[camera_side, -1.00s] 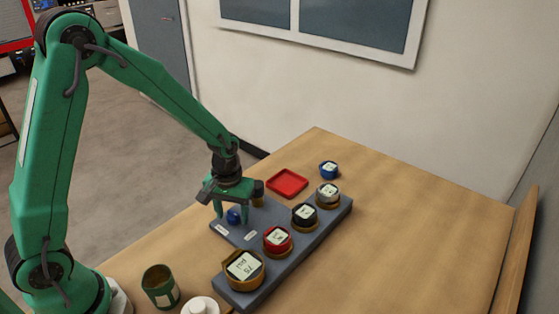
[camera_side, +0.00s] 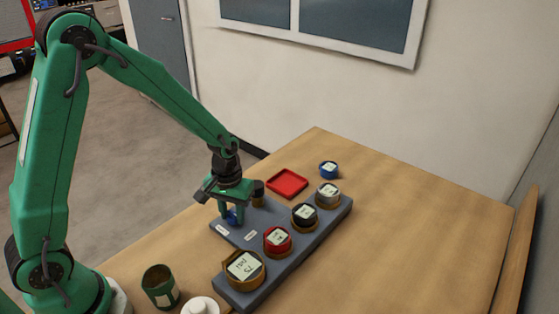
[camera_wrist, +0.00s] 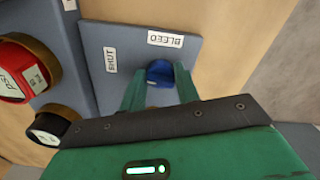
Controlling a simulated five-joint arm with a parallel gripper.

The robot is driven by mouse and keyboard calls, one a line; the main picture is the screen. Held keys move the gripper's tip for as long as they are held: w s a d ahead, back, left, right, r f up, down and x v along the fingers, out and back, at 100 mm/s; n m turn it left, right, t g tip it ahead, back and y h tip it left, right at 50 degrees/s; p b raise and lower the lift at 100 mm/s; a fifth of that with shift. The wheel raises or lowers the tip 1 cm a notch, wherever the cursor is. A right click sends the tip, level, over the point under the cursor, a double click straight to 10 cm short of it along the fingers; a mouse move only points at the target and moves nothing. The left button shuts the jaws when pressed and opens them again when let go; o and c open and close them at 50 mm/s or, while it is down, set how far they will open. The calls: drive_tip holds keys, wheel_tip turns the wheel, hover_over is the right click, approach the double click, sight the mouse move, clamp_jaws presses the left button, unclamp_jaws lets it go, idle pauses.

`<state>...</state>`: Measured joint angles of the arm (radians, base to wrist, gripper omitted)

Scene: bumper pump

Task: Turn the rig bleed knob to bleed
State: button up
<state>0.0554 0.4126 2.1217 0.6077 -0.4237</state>
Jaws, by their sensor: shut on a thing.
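The blue bleed knob (camera_side: 231,217) sits on a grey panel (camera_side: 262,216) of the rig. My gripper (camera_side: 232,211) points down over it with a green finger on each side, shut on the knob. In the wrist view the knob (camera_wrist: 160,71) shows between the fingertips, and its near part is partly hidden by them. The white BLEED label (camera_wrist: 165,40) is at the panel's edge beyond the knob. The SHUT label (camera_wrist: 110,60) is to the knob's left. I cannot tell which label the knob points to.
Round labelled gauges, including a red one (camera_side: 277,240) and a black one (camera_side: 304,214), stand along the rig. A red tray (camera_side: 287,183), blue-sided round piece (camera_side: 328,169) and green cup (camera_side: 160,286) are nearby. The table's right side is clear.

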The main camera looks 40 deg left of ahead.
sight(232, 212)
drive_tip(key=m, duration=0.4)
drive_tip(key=shift+m, duration=0.3)
drive_tip(key=m, duration=0.4)
drive_tip(key=shift+a, duration=0.1)
drive_tip(key=m, duration=0.5)
drive_tip(key=shift+w, duration=0.1)
drive_tip(key=shift+r+m, duration=0.1)
drive_tip(key=shift+m, duration=1.7)
drive_tip(key=o, duration=0.9)
drive_tip(key=shift+o, duration=0.2)
drive_tip(key=shift+a, duration=0.1)
drive_tip(key=shift+r, duration=3.9)
